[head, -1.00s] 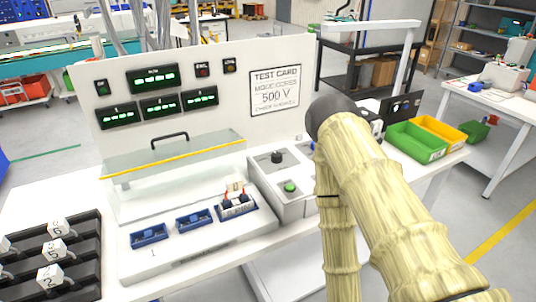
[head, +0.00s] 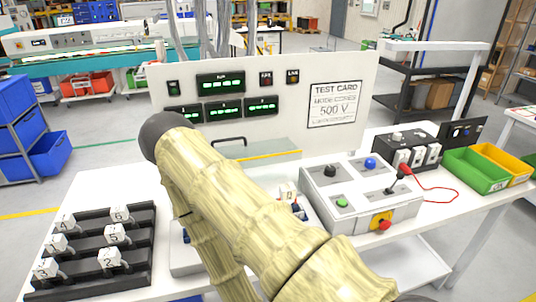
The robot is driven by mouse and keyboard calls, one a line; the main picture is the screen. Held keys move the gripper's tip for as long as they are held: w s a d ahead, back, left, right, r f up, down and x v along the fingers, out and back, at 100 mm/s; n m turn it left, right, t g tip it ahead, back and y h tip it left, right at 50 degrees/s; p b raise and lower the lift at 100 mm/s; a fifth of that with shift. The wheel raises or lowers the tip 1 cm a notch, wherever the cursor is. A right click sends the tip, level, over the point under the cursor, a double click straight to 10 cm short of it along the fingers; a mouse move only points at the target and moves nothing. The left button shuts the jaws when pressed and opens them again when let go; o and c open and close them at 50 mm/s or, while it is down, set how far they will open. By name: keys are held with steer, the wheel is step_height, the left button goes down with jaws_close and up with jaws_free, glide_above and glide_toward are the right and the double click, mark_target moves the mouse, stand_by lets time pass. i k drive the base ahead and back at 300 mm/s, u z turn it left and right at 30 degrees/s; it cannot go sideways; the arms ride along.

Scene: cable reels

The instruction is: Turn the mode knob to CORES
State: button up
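The control box (head: 312,196) stands on the bench right of my arm in the head view. On its top are a black knob (head: 330,171), a blue knob (head: 370,163), a black lever (head: 398,181) and a green button (head: 342,202). The black knob may be the mode knob; its label and pointer are too small to read. The test card (head: 335,104) on the white panel reads 500 V, with a blurred mode line above. My arm crosses the middle, hiding part of the bench and tester. My gripper is not in view.
A red and yellow stop button (head: 381,222) is on the box's front. A red probe lead (head: 437,189) lies right of it, near a green bin (head: 476,171) and a yellow bin (head: 503,160). A black rack (head: 135,245) of numbered white blocks stands at left.

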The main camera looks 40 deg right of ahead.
mark_target(329, 171)
steer(key=u, duration=0.25)
steer(key=k, duration=1.2)
steer(key=z, duration=1.25)
steer(key=i, duration=0.4)
steer(key=z, duration=0.05)
